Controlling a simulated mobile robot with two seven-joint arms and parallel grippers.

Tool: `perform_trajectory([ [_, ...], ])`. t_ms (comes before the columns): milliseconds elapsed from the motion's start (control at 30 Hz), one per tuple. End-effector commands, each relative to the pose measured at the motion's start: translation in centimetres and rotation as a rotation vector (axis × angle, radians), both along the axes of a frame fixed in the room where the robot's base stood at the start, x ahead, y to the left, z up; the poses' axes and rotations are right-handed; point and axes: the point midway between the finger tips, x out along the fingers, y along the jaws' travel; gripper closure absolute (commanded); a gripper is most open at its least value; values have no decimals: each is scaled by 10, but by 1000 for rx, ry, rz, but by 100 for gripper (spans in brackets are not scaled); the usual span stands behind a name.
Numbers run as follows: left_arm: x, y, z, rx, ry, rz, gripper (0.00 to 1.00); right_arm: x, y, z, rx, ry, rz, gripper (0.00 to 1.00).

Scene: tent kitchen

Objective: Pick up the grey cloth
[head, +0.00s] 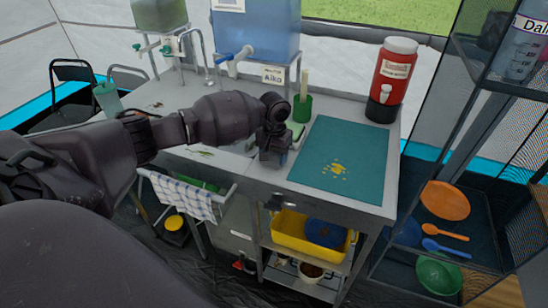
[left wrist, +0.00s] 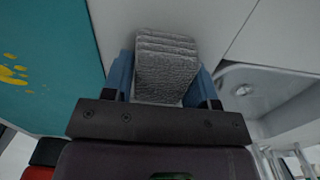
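The grey cloth (left wrist: 166,70), folded in several ribbed layers, shows in the left wrist view between the two blue fingers of my left gripper (left wrist: 164,84). The fingers flank it closely on both sides. I cannot tell whether they press on it or stand just clear. In the head view my left gripper (head: 273,158) points down at the metal counter (head: 225,165), just left of the teal mat, and the cloth is hidden behind it. My right gripper is not in view.
The teal mat (head: 345,150) with a yellow print lies right of the gripper. A green cup (head: 302,110), a blue water tank (head: 262,30) and a red drink cooler (head: 394,72) stand behind. A sink (left wrist: 265,88) shows beside the cloth. A shelf rack (head: 450,175) stands at right.

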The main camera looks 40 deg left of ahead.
Motion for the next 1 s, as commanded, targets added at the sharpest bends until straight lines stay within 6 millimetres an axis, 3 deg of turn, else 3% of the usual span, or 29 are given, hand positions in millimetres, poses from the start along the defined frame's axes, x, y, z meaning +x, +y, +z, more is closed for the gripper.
perform_trajectory([
  [33,0,0,0,0,0,0,55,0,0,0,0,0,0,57],
  [133,0,0,0,0,0,0,70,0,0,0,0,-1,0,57],
  [367,0,0,1,0,0,0,70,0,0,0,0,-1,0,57],
  [533,1,0,14,1,-3,0,70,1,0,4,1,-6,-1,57],
  [667,1,0,38,0,-6,0,70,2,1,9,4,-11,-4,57],
  [1000,1,0,126,-1,-6,0,70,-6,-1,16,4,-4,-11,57],
])
